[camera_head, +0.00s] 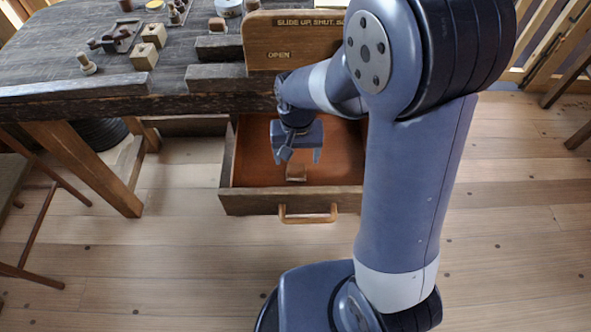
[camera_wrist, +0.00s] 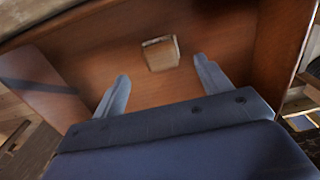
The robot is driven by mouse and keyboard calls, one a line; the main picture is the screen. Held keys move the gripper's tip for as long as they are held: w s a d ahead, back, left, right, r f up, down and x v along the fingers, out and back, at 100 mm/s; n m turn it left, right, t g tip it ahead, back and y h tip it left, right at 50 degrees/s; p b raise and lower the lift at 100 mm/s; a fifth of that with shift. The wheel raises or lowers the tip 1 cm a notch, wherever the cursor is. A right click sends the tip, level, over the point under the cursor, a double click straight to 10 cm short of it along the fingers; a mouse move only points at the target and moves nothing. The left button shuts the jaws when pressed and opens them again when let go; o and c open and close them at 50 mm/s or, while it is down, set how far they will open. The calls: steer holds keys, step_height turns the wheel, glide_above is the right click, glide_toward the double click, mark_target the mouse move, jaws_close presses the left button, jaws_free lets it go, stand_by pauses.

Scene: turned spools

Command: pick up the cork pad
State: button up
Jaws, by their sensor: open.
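A small light-brown block, apparently the cork pad (camera_head: 296,172), lies on the floor of the open drawer (camera_head: 262,203). The pad also shows in the wrist view (camera_wrist: 160,53), slightly tilted in the picture, with a paler edge on one side. My gripper (camera_head: 301,158) is inside the drawer's outline, pointing down above the pad. In the wrist view my two blue fingers (camera_wrist: 160,75) are spread wide and empty, and the pad lies beyond the gap between their tips. I see no contact between fingers and pad.
The drawer's walls surround my gripper, with a wooden handle (camera_head: 307,214) at the front. Above is the dark workbench (camera_head: 50,50) with wooden blocks (camera_head: 144,56) and an upright panel (camera_head: 290,40) reading "OPEN".

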mark_target(296, 167)
steer(key=shift+a+f, duration=0.15)
steer(key=shift+f, duration=0.3)
step_height(296, 167, down, 4)
steer(key=shift+f+b, duration=0.2)
steer(key=shift+b, duration=0.3)
steer(key=c, duration=1.1)
